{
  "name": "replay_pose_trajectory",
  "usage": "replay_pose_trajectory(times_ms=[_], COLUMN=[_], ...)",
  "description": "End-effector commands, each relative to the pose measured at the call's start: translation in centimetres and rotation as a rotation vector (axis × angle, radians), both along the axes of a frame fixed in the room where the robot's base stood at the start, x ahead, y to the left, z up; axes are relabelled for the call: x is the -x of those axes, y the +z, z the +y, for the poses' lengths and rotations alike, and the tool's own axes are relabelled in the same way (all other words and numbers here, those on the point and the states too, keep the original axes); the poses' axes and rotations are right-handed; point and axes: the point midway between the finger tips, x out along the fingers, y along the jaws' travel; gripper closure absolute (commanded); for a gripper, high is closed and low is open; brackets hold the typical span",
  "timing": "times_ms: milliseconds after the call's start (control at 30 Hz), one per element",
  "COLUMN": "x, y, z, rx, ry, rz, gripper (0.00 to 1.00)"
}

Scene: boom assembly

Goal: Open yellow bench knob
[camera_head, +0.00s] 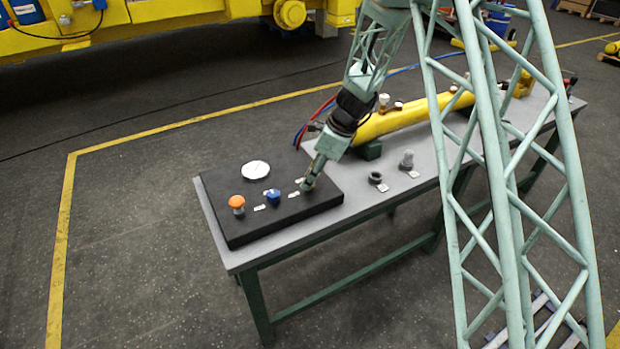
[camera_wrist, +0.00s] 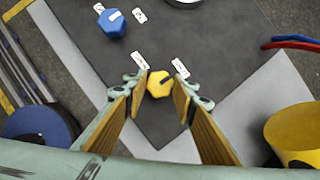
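The yellow bench knob (camera_wrist: 160,83) is a small faceted knob with a dark line on its top, at the edge of the dark panel (camera_head: 240,232). In the wrist view it sits between the tips of my gripper's two fingers (camera_wrist: 161,82). The tips are very close to its sides; I cannot tell whether they touch it. In the head view my gripper (camera_head: 309,183) reaches down to the panel's right part and hides the knob. Small white labels stand near the knob.
On the panel are a blue knob (camera_head: 272,196), an orange knob (camera_head: 237,202) and a white gauge (camera_head: 256,170). A yellow cylinder (camera_head: 415,117) lies on the grey bench (camera_head: 400,197) to the right, with red and blue hoses (camera_wrist: 293,42) near it.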

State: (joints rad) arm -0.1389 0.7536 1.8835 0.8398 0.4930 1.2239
Motion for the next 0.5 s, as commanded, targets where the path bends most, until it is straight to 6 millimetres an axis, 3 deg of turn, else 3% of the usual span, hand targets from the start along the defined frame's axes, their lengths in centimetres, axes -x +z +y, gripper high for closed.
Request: replay_pose_trajectory(times_ms=[500], x=[-0.09], y=[0.15], z=[-0.03], rx=[0.000], ry=[0.074], rz=[0.000], gripper=[0.85])
